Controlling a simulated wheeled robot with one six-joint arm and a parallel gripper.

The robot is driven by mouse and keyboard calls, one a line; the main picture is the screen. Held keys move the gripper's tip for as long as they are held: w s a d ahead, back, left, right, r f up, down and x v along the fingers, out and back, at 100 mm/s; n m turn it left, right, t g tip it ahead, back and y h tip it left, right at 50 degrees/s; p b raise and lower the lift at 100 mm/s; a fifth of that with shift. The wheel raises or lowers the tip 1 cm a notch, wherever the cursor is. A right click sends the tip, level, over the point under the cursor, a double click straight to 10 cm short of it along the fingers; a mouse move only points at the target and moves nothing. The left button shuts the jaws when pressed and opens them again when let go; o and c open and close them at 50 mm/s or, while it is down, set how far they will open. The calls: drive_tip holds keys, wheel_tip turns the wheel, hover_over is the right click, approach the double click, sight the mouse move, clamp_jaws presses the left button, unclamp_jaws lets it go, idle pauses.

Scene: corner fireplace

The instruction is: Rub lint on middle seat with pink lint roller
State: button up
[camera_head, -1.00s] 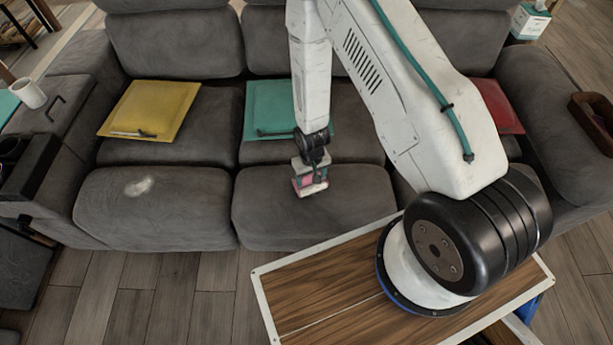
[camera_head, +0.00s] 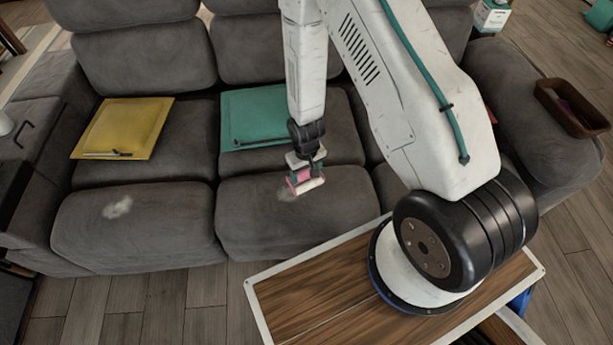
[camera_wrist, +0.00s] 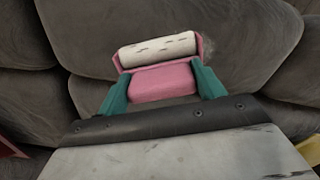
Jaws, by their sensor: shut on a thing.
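My gripper (camera_head: 303,170) is shut on the pink lint roller (camera_head: 303,182), just over the front part of the middle seat (camera_head: 250,215). In the wrist view the teal fingers of my gripper (camera_wrist: 163,90) clasp the roller's pink body (camera_wrist: 165,82). Its white cylinder (camera_wrist: 158,49) points away from me and bears a few dark marks. A faint patch of lint (camera_head: 287,194) shows beside the roller on the middle seat, and a bit of it (camera_wrist: 209,46) shows right of the roller in the wrist view. I cannot tell whether the roller touches the seat.
Another lint patch (camera_head: 117,208) lies on the left seat. A yellow folder-like item (camera_head: 125,127) and a teal one (camera_head: 255,115) lie on the seats. A brown basket (camera_head: 572,108) sits on the right armrest. A wooden-topped table (camera_head: 290,300) stands in front.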

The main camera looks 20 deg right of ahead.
drive_tip(key=shift+r, duration=1.65)
